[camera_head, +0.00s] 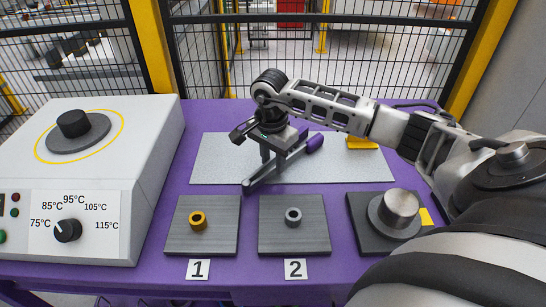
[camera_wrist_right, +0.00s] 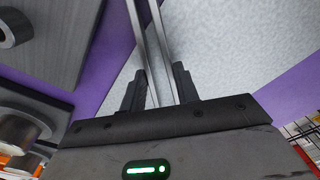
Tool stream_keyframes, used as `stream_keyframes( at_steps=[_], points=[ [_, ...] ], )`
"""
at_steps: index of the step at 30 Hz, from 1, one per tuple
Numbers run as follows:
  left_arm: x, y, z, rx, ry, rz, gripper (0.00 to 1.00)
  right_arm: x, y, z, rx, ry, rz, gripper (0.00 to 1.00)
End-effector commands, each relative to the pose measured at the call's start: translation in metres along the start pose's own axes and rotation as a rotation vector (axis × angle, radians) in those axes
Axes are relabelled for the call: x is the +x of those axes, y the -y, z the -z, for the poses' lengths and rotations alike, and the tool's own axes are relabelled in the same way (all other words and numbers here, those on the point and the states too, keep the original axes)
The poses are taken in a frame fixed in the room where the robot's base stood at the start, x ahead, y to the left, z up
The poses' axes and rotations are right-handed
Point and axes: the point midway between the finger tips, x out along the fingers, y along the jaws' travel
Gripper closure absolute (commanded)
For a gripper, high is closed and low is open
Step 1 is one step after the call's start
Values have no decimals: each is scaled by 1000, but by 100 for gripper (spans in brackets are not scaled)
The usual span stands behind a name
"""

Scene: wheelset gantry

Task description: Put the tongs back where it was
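The tongs (camera_head: 262,177) are a pair of grey bars over the light grey mat (camera_head: 350,169), slanting from front left to back right. In the right wrist view, the tongs (camera_wrist_right: 155,45) show as two thin metal bars running up between the fingers. My right gripper (camera_head: 276,153) points down over the mat with its fingers closed around the bars; it also shows in the right wrist view (camera_wrist_right: 160,88). I cannot tell whether the tongs touch the mat. My left gripper is not in view.
Plates 1 (camera_head: 178,237) and 2 (camera_head: 318,237) hold a brass ring and a grey ring in front of the mat. A metal cylinder (camera_head: 400,208) stands at right. A heater box (camera_head: 140,150) fills the left. A yellow block (camera_head: 362,143) is behind my arm.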

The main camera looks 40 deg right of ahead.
Motion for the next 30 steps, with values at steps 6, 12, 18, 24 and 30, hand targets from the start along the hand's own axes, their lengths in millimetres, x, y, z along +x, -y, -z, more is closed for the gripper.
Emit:
stream_keyframes(
  at_steps=[6,12,18,24,30],
  points=[
    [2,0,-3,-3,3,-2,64,2,0,0,0,-1,-1,58],
    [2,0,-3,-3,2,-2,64,2,0,0,0,-1,-1,47],
    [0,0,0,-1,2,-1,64,-3,0,0,0,-1,0,47],
    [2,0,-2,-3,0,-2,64,-34,1,1,0,-3,6,47],
    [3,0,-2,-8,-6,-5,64,-78,1,1,1,-3,5,47]
  ],
)
